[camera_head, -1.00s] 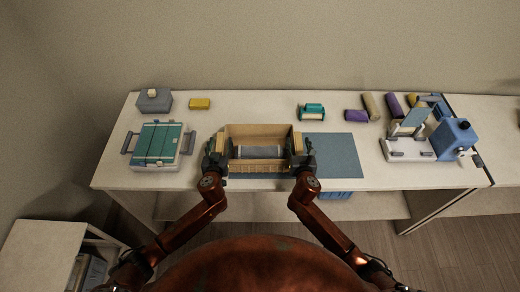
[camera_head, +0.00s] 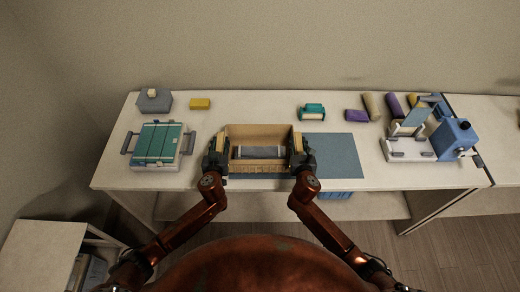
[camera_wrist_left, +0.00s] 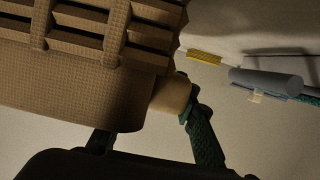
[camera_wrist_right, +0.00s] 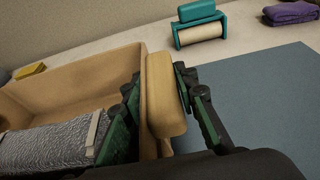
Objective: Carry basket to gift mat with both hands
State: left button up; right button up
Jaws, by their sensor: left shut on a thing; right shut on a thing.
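The tan basket (camera_head: 258,131) stands over the left part of the blue-grey gift mat (camera_head: 338,155), with a grey roll (camera_head: 259,152) inside it. My left gripper (camera_head: 216,152) is shut on the basket's left handle, a pale block (camera_wrist_left: 170,94) in the left wrist view. My right gripper (camera_head: 301,152) is shut on the right handle (camera_wrist_right: 164,95), between its green-padded fingers. The basket (camera_wrist_left: 75,75) looks level in the head view. Whether its underside touches the mat or hangs just above it, I cannot tell.
A green-topped case (camera_head: 158,146) is left of the basket. A grey box (camera_head: 154,100), yellow block (camera_head: 199,104) and teal roll holder (camera_head: 312,112) stand behind. The mat's right part is bare.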

pick_arm(q)
jog(key=shift+r, duration=0.15)
grip_shut()
pick_arm(e)
jog(key=shift+r, duration=0.2)
grip_shut()
